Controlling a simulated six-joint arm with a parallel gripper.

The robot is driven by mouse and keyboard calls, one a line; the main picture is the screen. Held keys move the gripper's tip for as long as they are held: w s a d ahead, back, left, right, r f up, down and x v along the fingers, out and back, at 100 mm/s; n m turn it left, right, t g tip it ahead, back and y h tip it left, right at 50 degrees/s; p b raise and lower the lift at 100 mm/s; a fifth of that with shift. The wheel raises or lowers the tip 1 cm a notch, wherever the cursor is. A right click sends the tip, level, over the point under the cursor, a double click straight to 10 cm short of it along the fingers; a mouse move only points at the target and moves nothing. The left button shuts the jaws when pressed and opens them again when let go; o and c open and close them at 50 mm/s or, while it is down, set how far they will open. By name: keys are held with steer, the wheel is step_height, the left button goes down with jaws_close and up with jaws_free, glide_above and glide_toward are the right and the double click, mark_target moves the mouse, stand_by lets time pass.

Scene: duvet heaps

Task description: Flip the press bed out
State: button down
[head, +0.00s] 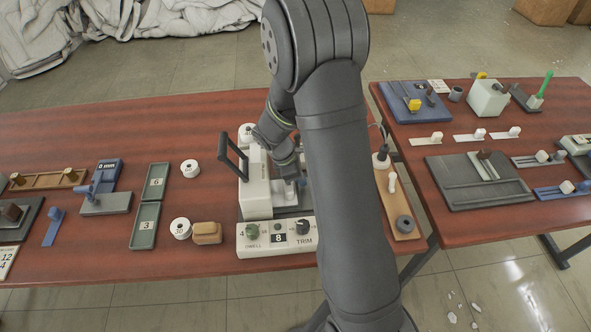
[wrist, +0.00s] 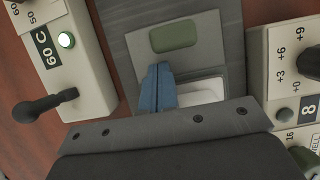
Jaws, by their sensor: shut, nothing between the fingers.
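The press (head: 257,187) stands near the front of the middle table, a pale body with a black handle (head: 232,155) on its left. A grey plate (wrist: 122,47) fills the middle of the wrist view, with a green pad (wrist: 173,36) and a whitish block (wrist: 205,88) on it. I cannot tell for sure which part is the press bed. My gripper (wrist: 157,68) has its blue fingers shut together and empty, over the plate beside the whitish block. Contact cannot be told. In the head view my arm hides much of the press's right side.
A control box (head: 275,238) with dwell and trim knobs stands in front of the press. A 60 C panel (wrist: 67,65) with a lit green lamp and black lever (wrist: 45,105) flanks the plate. A tan block (head: 207,233) and green trays (head: 145,225) lie left.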

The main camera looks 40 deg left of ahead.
steer(key=shift+w+d+f, duration=0.15)
steer(key=shift+f, duration=0.35)
steer(key=shift+w+d, duration=0.1)
steer(key=w+d, duration=1)
steer(key=shift+w+d, duration=0.4)
steer(key=v, duration=1)
steer(key=shift+x, duration=4.15)
